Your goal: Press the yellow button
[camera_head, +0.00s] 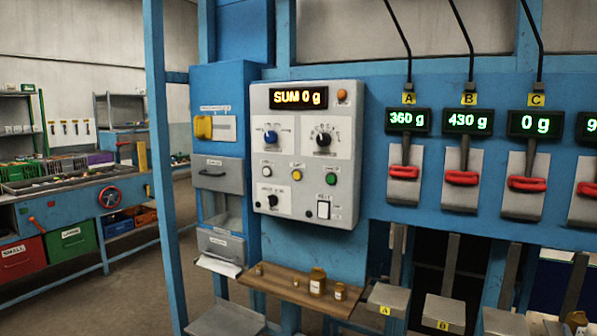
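The yellow button (297,175) is a small round button on the grey control panel (348,150). It sits in the middle of a row, between a white button (266,171) at its left and a green button (331,180) at its right. The panel hangs on a blue machine front. Its display (298,97) reads "SUM 0 g". My gripper is not in view, and nothing covers the yellow button.
An orange lamp (343,97) sits above. Red-handled levers (462,178) hang at the right. A blue post (164,170) stands left.

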